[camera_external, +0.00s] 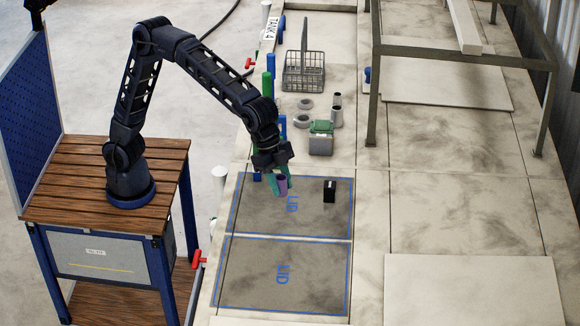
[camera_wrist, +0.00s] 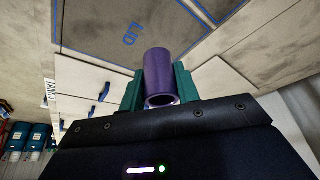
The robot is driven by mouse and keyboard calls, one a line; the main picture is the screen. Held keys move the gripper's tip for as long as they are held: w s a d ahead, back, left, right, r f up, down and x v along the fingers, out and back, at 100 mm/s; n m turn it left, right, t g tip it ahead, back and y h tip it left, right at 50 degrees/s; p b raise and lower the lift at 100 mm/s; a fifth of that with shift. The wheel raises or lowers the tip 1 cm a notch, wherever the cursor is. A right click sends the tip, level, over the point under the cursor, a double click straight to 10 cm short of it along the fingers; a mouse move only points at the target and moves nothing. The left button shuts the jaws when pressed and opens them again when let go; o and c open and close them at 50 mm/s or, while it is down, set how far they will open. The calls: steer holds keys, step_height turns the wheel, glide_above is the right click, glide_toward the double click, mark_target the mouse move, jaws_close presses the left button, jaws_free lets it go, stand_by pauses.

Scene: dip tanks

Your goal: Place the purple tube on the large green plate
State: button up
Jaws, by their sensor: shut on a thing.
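I cannot make out a large green plate with certainty. A small grey block with a green top (camera_external: 320,128) stands beyond the lid panel, apart from my gripper.
A black block (camera_external: 330,190) lies on the upper lid panel (camera_external: 318,222), right of my gripper. Grey rings (camera_external: 301,121), grey cylinders (camera_external: 336,117) and a wire basket (camera_external: 303,75) stand farther back. A metal frame (camera_external: 450,58) rises at the right. The lower lid panel (camera_external: 315,275) is clear.

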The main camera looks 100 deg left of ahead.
steer(key=w+a+r, duration=0.2)
steer(key=w+a, duration=0.4)
steer(key=a, duration=0.6)
step_height(320, 180, up, 8)
steer(key=f+m, duration=0.1)
steer(key=m, duration=0.2)
glide_above(324, 126)
steer(key=a, duration=0.2)
steer(key=shift+g+h, duration=0.4)
steer(key=f, duration=1.9)
steer(key=shift+s+d+f, duration=0.15)
steer(key=shift+s+d, duration=0.05)
steer(key=shift+s, duration=0.2)
steer(key=o, duration=0.9)
steer(key=shift+f, duration=0.15)
steer(key=shift+o, duration=0.5)
steer(key=v, duration=1.2)
